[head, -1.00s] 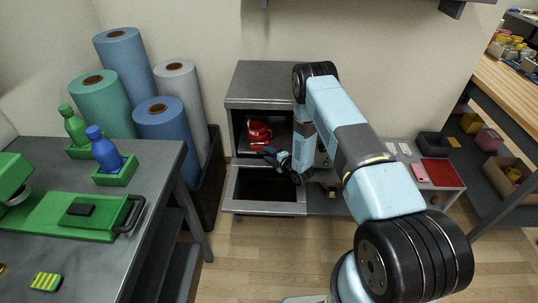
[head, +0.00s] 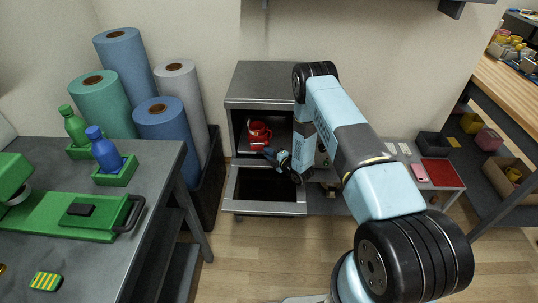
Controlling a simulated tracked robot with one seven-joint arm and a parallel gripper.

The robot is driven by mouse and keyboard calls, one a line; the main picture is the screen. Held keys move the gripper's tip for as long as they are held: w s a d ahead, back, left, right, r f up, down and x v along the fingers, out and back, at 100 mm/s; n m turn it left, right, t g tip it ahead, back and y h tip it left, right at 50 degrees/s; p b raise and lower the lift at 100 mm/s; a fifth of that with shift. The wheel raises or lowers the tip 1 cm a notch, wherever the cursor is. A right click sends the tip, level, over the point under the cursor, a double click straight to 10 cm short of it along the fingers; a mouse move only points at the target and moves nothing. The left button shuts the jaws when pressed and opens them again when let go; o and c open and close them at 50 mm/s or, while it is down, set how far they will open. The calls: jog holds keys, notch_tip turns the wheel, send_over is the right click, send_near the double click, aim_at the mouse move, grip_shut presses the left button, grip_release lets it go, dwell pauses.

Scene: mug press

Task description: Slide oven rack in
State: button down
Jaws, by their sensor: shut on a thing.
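The grey oven (head: 264,86) stands against the back wall with its door (head: 235,207) folded down open. A red mug (head: 259,134) is inside the oven on the oven rack (head: 243,148), of which only a little shows. My gripper (head: 271,153) is at the front of the oven opening, just below and right of the mug. It is shut on the front of the rack. The fingertips are small and dark here, so the exact grip is hard to see. My arm hides the right side of the oven.
A grey table (head: 155,155) at the left holds a green press (head: 60,212) and two bottles. Paper rolls (head: 125,65) stand left of the oven. A low shelf (head: 455,178) with a red mat is at the right. Wooden floor lies open in front.

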aim_at(270, 146)
jog(key=shift+w+d+f, duration=0.1)
jog(key=shift+w+d, duration=0.1)
jog(key=shift+w, duration=1)
jog(key=shift+w+d, duration=0.2)
jog(key=shift+w, duration=0.95)
jog(key=c, duration=1.4)
grip_release()
jog(key=shift+w+f, duration=0.1)
jog(key=shift+o, duration=1)
jog(key=shift+r, duration=0.2)
